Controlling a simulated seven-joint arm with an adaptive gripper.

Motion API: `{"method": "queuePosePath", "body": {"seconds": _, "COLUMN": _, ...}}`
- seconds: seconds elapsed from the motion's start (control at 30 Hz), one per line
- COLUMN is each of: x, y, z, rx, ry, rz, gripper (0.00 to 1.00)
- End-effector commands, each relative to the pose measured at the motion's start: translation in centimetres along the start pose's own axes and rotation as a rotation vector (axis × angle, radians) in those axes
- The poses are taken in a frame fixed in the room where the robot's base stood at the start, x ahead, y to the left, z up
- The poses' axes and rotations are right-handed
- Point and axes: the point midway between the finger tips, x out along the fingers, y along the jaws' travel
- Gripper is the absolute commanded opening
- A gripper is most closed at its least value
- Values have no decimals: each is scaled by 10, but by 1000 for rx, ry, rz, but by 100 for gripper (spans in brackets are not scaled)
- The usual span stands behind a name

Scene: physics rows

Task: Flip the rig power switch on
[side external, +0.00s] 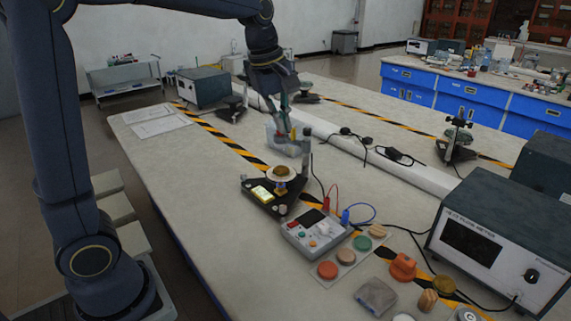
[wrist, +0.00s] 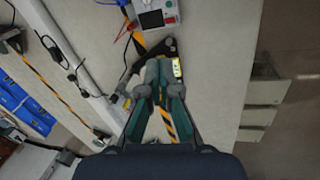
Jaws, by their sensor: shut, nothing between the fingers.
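A grey control box (side external: 318,232) with a dark screen and small coloured controls sits on the table, joined to red and blue leads. It also shows at the top of the wrist view (wrist: 157,14). I cannot tell which control is the power switch or how it is set. A black triangular rig (side external: 264,198) with a lit yellow display, a round disc and an upright post stands just behind the box. My gripper (side external: 291,138) is shut and empty, pointing down above the table behind the rig. In the wrist view its fingertips (wrist: 158,66) overlap the rig's dark base.
A pale bin (side external: 272,134) is beside my gripper. A white cable duct (side external: 405,172) runs along the table. Coloured discs (side external: 327,270) and loose pieces lie near the box. The table's left front is clear.

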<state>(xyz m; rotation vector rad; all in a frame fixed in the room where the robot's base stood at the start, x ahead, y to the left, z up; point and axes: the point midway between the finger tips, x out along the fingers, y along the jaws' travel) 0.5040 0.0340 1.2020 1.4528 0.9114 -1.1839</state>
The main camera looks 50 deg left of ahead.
Motion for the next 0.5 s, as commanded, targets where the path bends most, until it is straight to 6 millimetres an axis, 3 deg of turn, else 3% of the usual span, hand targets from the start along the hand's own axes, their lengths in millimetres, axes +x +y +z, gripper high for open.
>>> {"method": "queuePosePath", "body": {"seconds": 0.1, "x": 47, "y": 24, "z": -18, "rx": -123, "ry": -4, "rz": -93, "gripper": 0}}
{"method": "queuePosePath", "body": {"seconds": 0.2, "x": 88, "y": 36, "z": -31, "rx": -186, "ry": 1, "rz": -163, "gripper": 0}}
{"method": "queuePosePath", "body": {"seconds": 0.4, "x": 158, "y": 36, "z": -46, "rx": -210, "ry": 8, "rz": -283, "gripper": 0}}
{"method": "queuePosePath", "body": {"seconds": 0.5, "x": 181, "y": 27, "z": -48, "rx": -213, "ry": 7, "rz": -330, "gripper": 0}}
